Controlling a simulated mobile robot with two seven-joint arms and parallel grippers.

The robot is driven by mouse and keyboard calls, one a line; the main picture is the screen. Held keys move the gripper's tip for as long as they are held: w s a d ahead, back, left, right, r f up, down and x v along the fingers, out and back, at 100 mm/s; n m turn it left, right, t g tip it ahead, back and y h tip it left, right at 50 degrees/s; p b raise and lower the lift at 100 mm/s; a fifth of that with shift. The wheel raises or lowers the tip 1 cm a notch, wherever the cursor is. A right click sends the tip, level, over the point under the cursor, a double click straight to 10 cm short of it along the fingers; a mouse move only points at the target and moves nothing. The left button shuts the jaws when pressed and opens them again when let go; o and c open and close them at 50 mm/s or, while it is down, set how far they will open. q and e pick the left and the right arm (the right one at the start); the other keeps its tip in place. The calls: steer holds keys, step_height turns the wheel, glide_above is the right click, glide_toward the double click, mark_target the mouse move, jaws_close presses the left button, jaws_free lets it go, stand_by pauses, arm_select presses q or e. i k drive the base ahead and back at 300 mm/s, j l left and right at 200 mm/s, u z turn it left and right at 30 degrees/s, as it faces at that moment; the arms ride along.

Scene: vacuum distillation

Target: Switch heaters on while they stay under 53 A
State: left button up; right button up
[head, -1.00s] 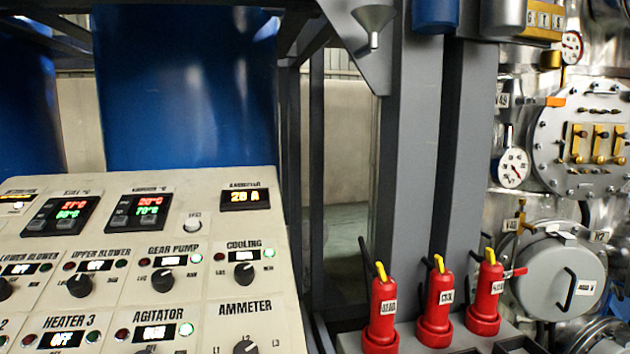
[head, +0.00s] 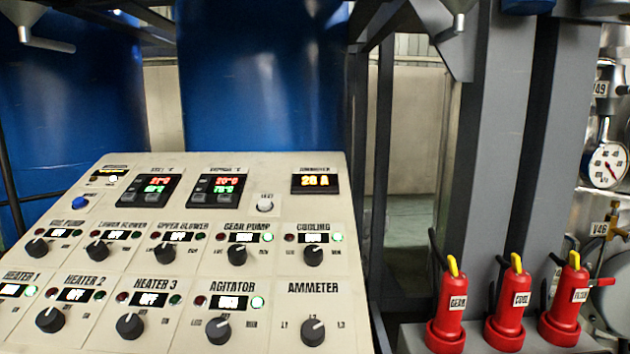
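The control panel (head: 190,270) is in the head view at left and centre. Its ammeter display (head: 315,181) reads about 28 A; the second digit is blurred. The heater 1 display (head: 12,290) is cut by the left edge, with a lit green lamp beside it. The heater 2 display (head: 75,295) seems to read OFF, above its knob (head: 50,320). The heater 3 display (head: 149,299) reads OFF, above its knob (head: 130,326). The heater 1 knob is out of frame. Neither of my grippers is in view.
The agitator knob (head: 218,331) and ammeter knob (head: 312,331) share the heaters' row. Agitator, gear pump and cooling show lit green lamps. Several other knobs fill the row above. Red handles (head: 447,315) stand on the right, before grey columns. Blue tanks (head: 255,80) are behind.

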mark_target(50, 320)
steer(key=u, duration=1.25)
steer(key=l, duration=0.6)
steer(key=i, duration=0.05)
